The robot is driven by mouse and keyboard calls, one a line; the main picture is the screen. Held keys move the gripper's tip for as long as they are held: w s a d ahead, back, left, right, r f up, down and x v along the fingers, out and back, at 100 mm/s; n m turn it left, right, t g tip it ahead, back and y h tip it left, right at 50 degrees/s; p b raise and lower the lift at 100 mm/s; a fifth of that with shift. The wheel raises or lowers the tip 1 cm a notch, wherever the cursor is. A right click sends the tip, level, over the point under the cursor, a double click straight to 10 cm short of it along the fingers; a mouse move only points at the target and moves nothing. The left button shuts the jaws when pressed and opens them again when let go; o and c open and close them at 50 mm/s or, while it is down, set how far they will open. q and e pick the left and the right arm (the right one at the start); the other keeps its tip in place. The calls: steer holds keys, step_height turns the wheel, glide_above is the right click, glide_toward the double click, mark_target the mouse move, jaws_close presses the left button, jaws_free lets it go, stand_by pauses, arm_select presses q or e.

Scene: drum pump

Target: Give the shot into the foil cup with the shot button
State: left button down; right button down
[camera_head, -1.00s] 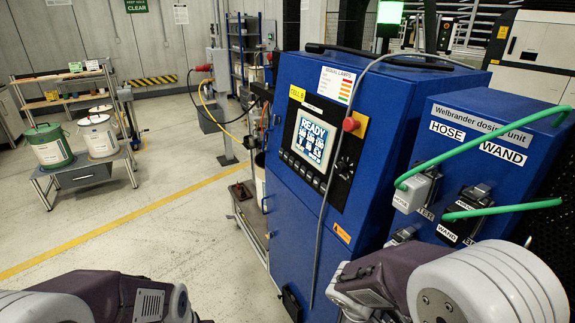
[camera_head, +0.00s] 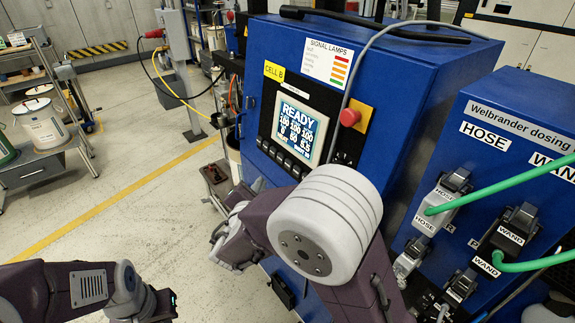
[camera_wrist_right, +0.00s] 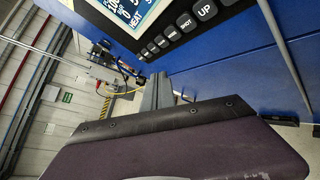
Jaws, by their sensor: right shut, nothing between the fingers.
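The dosing machine (camera_head: 400,110) is a tall blue cabinet with a screen (camera_head: 298,125) reading READY and a row of dark buttons (camera_head: 283,160) below it. The shot button (camera_wrist_right: 186,23), labelled SHOT, is readable in the right wrist view, left of UP. My right gripper (camera_head: 220,232) is shut and empty, low and left of the button row, apart from it. In the wrist view its housing fills the bottom. My left arm is at the lower left; its gripper end (camera_head: 163,303) is dark and cut off. I cannot make out the foil cup.
A red stop knob (camera_head: 350,117) sits right of the screen, with a grey cable hanging past it. The dosing unit (camera_head: 505,160) with green hoses stands at the right. A bench with drums (camera_head: 40,125) is at the left. The floor between is open.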

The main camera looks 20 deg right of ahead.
mark_target(297, 172)
steer(key=shift+s+d, duration=0.1)
steer(key=shift+s, duration=0.1)
steer(key=w+d+f+b, duration=0.1)
steer(key=w+d+b, duration=0.2)
steer(key=d, duration=0.5)
steer(key=shift+f, duration=0.3)
stand_by(1.9)
steer(key=shift+w+d+f+b, duration=0.15)
steer(key=shift+d+b, duration=0.15)
steer(key=shift+b, duration=0.25)
steer(key=shift+d, duration=0.1)
